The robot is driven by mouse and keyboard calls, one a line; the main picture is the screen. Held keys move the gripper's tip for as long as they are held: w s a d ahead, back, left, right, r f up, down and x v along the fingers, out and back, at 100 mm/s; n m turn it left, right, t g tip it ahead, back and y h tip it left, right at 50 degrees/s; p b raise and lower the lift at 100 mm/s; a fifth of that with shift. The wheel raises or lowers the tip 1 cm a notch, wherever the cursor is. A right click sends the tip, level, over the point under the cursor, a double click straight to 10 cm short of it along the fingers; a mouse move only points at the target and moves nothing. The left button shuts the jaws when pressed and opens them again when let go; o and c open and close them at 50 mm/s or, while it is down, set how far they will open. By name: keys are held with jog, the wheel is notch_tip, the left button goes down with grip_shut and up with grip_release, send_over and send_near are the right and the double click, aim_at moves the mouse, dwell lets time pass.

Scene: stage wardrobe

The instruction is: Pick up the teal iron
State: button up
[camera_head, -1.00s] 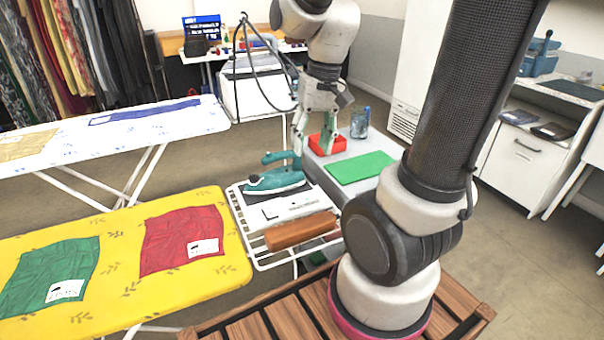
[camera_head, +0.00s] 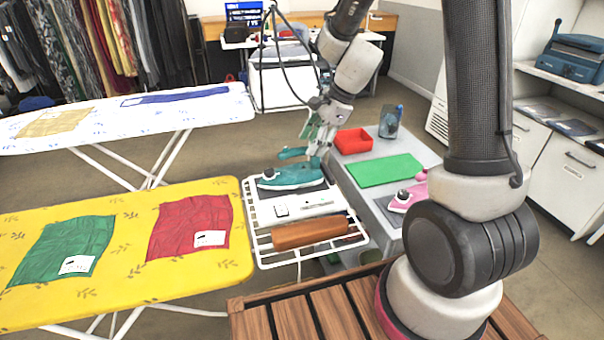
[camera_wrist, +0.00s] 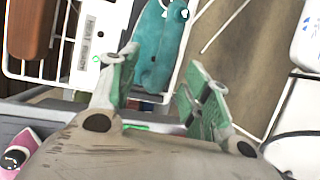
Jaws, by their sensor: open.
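The teal iron (camera_head: 290,176) rests on its dark plate at the far end of the white wire rack (camera_head: 262,247). In the wrist view the teal iron (camera_wrist: 158,45) lies beyond the fingertips, near the top middle. My gripper (camera_head: 318,140) is open and empty, just above and to the right of the iron's handle in the head view. In the wrist view my gripper (camera_wrist: 160,92) shows its two green-padded fingers spread apart. Neither finger visibly holds the iron. The exact gap between fingers and handle is hard to tell.
A wooden block (camera_head: 310,233) and a white labelled strip (camera_head: 303,204) share the rack. A grey table (camera_head: 365,200) beside it bears a red tray (camera_head: 353,141), a green mat (camera_head: 385,170), a glass (camera_head: 390,122) and a pink iron (camera_head: 407,196). A yellow ironing board (camera_head: 130,215) stands left.

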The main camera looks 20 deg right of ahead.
aim_at(306, 147)
jog(key=x, duration=0.4)
jog(key=shift+w+a, duration=0.2)
jog(key=shift+a, duration=0.15)
grip_shut()
